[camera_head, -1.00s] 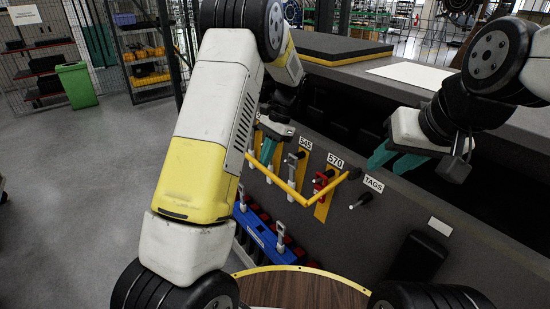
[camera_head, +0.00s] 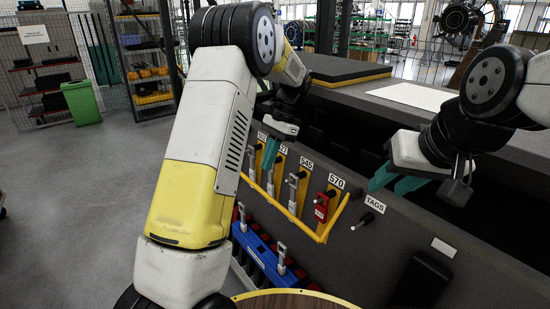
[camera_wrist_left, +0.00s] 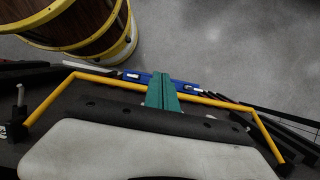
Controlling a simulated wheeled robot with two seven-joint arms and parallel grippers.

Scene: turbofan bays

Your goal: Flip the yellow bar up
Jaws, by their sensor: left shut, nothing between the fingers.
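The yellow bar (camera_head: 285,215) is a U-shaped rail on the dark bay front, with its long front section hanging below the numbered labels. It also spans the left wrist view (camera_wrist_left: 222,103). My left gripper (camera_head: 270,154) is shut and empty, its teal fingers pointing down above the bar's left half in the head view. In the left wrist view its fingers (camera_wrist_left: 162,90) cross in front of the bar's middle; I cannot tell whether they touch it. My right gripper (camera_head: 396,182) seems open and empty, apart from the bar, right of its right end near the TAGS label.
Several yellow-backed hooks hold tags behind the bar, including a red tag (camera_head: 321,207). A blue rack (camera_head: 265,257) is below. A round wooden top with a yellow rim (camera_head: 285,299) stands at the front. Open floor lies left; a green bin (camera_head: 81,102) is far back.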

